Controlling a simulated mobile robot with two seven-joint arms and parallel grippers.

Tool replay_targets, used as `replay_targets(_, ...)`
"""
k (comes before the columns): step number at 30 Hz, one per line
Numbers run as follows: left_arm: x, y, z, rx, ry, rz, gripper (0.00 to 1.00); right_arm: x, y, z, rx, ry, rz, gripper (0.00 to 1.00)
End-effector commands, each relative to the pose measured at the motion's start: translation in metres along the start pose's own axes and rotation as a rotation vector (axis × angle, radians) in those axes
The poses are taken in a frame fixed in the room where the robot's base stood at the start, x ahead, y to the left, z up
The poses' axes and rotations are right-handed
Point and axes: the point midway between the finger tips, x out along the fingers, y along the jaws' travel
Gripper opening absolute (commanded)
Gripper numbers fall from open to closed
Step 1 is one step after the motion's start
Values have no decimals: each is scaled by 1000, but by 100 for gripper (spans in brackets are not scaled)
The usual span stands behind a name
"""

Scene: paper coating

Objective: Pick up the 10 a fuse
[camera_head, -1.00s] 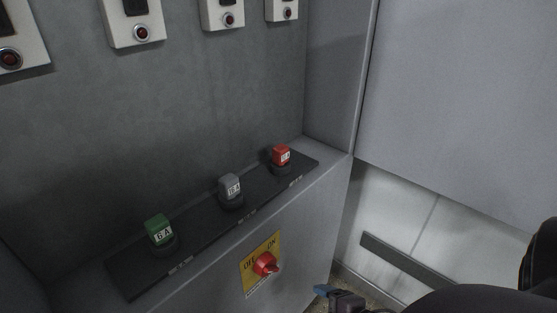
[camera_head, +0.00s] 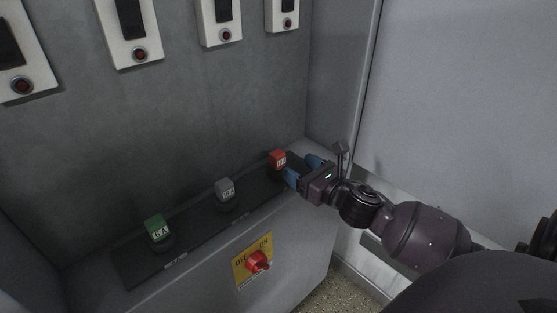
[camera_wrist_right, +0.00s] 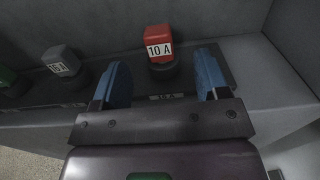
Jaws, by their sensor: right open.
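The red 10 A fuse (camera_head: 278,158) stands upright in its dark holder at the right end of the black strip. In the right wrist view the red fuse (camera_wrist_right: 158,42) shows its "10 A" label, ahead of and between the blue fingertips. My right gripper (camera_head: 303,169) is open and empty, close in front of the red fuse on its right side. Its two blue fingers also show in the right wrist view (camera_wrist_right: 163,80), spread apart and not touching the fuse. My left gripper is not in view.
A grey fuse (camera_head: 225,190) and a green fuse (camera_head: 156,229) stand on the same black strip (camera_head: 137,266) to the left. A red rotary switch (camera_head: 258,262) sits on a yellow plate below. White switch boxes (camera_head: 221,22) hang on the wall above.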

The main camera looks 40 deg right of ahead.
Motion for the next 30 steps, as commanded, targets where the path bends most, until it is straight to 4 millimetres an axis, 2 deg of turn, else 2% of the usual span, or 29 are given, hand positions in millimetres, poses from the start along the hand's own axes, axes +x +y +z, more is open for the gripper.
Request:
replay_targets(5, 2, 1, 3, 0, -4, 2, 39, 24, 0, -2, 3, 1, 0, 68)
replay_targets(9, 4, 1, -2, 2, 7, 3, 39, 39, 0, -2, 4, 2, 0, 68)
replay_targets(16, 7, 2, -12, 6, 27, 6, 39, 49, 1, -1, 6, 2, 0, 68)
replay_targets(30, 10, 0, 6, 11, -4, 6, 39, 96, 4, -2, 6, 3, 0, 68)
